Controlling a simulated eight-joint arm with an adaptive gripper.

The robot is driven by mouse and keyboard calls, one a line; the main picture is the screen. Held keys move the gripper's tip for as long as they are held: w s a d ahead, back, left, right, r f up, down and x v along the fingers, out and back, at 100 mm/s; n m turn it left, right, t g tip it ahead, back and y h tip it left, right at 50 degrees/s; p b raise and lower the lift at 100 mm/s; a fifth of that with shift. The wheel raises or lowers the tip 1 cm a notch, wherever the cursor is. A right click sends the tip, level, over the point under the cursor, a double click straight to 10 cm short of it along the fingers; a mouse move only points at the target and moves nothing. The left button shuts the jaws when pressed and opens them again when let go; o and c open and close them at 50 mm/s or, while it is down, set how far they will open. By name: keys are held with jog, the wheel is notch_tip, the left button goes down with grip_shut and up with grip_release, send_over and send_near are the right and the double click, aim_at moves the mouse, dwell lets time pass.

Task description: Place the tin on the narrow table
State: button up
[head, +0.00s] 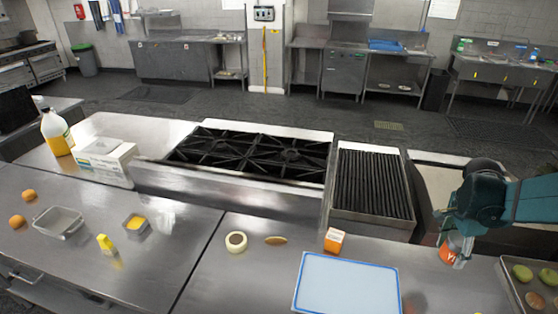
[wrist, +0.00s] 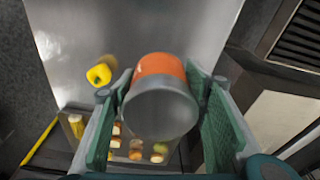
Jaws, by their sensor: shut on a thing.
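The tin (head: 453,248), orange with a bare metal end, is held at the right of the head view. My gripper (head: 456,245) is shut on it, above the right part of the steel counter. In the wrist view the tin (wrist: 160,97) sits between the two green finger pads, its grey round end facing the camera. A steel counter (head: 230,285) runs along the front of the head view. I cannot tell which surface is the narrow table.
A blue-edged white board (head: 348,285), an orange box (head: 334,240) and a tape-like ring (head: 236,242) lie on the counter. A tray of food (head: 513,290) is at the right edge. A stove (head: 250,150) and a grill (head: 372,185) stand behind. In the wrist view a yellow object (wrist: 98,75) lies left of the tin.

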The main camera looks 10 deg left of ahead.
jog(key=w+a+r+n, duration=0.1)
jog(key=w+a, duration=0.3)
jog(key=a, duration=0.3)
jog(key=w+a+r+n, duration=0.1)
jog(key=w+a+n, duration=0.1)
jog(key=w+a, duration=0.35)
jog(key=w+a+n+t, duration=0.15)
jog(key=a+n, duration=0.45)
jog(key=a, duration=3.7)
jog(key=s+a+n, duration=0.1)
jog(key=s+a, duration=0.3)
jog(key=a, duration=0.6)
jog(key=s+a+n+y+p, duration=0.15)
jog(key=s+a, duration=0.25)
jog(key=a, duration=0.6)
jog(key=s+a+n, duration=0.2)
jog(key=s+a, duration=0.2)
jog(key=a, duration=0.6)
jog(key=s+a+f+n, duration=0.1)
jog(key=s+a+n, duration=0.2)
jog(key=s+a, duration=1.6)
jog(key=shift+s+a+f, duration=0.1)
jog(key=shift+a+f, duration=0.05)
jog(key=shift+f, duration=2.4)
